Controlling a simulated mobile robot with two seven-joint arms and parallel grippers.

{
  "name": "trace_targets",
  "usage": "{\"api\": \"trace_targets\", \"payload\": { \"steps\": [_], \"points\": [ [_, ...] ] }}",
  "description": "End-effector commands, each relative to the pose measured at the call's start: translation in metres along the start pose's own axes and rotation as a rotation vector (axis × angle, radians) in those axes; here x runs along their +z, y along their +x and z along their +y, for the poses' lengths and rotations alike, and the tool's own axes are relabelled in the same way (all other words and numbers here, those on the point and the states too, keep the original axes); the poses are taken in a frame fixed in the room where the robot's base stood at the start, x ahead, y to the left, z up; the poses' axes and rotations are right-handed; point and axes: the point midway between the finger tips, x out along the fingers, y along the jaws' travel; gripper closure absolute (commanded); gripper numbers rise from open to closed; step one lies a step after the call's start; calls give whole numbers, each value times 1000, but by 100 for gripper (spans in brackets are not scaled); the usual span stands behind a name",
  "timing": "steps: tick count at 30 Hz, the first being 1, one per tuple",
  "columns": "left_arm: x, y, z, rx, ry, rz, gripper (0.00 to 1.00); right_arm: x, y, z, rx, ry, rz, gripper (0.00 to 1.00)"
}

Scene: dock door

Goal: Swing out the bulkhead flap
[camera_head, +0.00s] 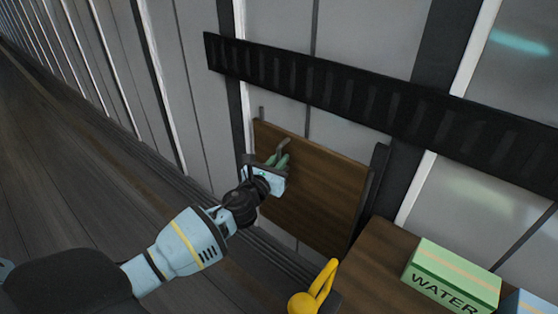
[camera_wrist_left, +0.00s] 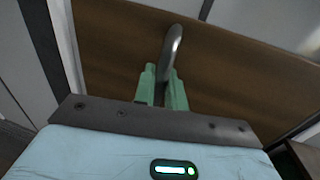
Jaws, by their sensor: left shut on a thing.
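The bulkhead flap is a brown wooden panel (camera_head: 325,190) set against the grey wall, with a dark upright post at its right edge. It also fills the upper part of the left wrist view (camera_wrist_left: 110,55). A curved grey metal handle (camera_wrist_left: 173,42) stands out from the panel; it shows small in the head view (camera_head: 283,146). My left gripper (camera_head: 278,160) is at the panel's upper left part. Its green fingers (camera_wrist_left: 161,86) are shut on the handle, one on each side of it. My right gripper is not in view.
A green WATER box (camera_head: 451,275) stands on a wooden surface (camera_head: 384,262) at the lower right, with a blue box (camera_head: 525,303) beside it. A yellow looped object (camera_head: 316,292) is at the bottom. A dark ribbed rail (camera_head: 370,95) crosses the wall above the flap. The floor at left is clear.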

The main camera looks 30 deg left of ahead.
Motion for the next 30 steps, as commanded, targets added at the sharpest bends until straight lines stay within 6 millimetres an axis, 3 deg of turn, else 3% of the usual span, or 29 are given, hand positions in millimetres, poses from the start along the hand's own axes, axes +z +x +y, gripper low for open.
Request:
{"api": "trace_targets", "payload": {
  "steps": [5,11,26,30],
  "points": [
    [0,-6,-1,22,-1,1,100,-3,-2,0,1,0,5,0],
    [2,-28,-4,112,-3,1,100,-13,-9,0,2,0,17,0],
    [4,-119,-35,518,-6,2,100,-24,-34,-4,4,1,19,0],
    [4,-138,-46,520,-2,-1,100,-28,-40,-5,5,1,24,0]
  ]
}}
